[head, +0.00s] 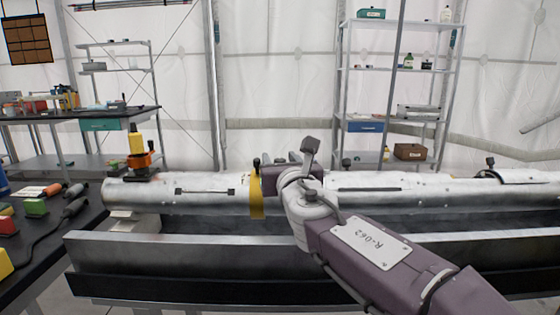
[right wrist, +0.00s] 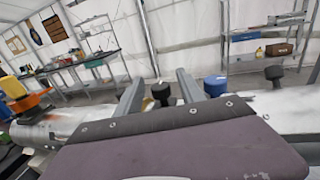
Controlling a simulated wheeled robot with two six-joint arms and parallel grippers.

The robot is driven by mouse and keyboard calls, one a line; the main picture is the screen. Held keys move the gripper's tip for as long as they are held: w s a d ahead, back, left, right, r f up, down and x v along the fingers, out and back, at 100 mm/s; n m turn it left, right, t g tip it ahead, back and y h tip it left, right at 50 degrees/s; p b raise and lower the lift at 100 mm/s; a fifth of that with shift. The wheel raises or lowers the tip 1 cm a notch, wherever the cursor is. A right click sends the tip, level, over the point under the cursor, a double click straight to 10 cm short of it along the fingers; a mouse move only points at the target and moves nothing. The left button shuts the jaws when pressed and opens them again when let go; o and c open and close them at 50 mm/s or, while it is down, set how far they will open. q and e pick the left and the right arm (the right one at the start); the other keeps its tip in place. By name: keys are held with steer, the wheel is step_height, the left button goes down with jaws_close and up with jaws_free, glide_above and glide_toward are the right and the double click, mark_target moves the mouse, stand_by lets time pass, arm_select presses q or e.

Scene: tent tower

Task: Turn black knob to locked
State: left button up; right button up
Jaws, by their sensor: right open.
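A black knob (right wrist: 163,94) stands on the long grey metal tube (head: 370,200). In the right wrist view it shows between the two fingers of my right gripper (right wrist: 160,84), which are apart. I cannot tell whether either finger touches it. In the head view my right gripper (head: 283,160) is over the tube's top, just right of the yellow band (head: 256,196), and my wrist hides most of what is there. I cannot read the knob's lock position. My left gripper is out of view.
A blue knob (right wrist: 215,85) stands close to the right finger, with another black knob (right wrist: 275,75) farther right. An orange clamp (head: 140,160) sits at the tube's left end. A tool table (head: 85,235) is at left; shelves (head: 398,70) stand behind.

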jaws_close()
steer(key=shift+a+r+m+h+p, duration=0.15)
steer(key=shift+m+h+p, duration=0.8)
steer(key=shift+h, duration=0.45)
steer(key=m+h+p, duration=0.2)
steer(key=h+p, duration=0.1)
steer(key=h, duration=0.1)
steer(key=shift+m, duration=0.25)
steer(key=shift+m+g+h+p, duration=0.3)
steer(key=shift+m+h+p, duration=0.5)
steer(key=shift+h+p, duration=0.35)
jaws_free()
steer(key=shift+d, duration=0.25)
steer(key=shift+a+f, duration=0.1)
steer(key=shift+f, duration=0.1)
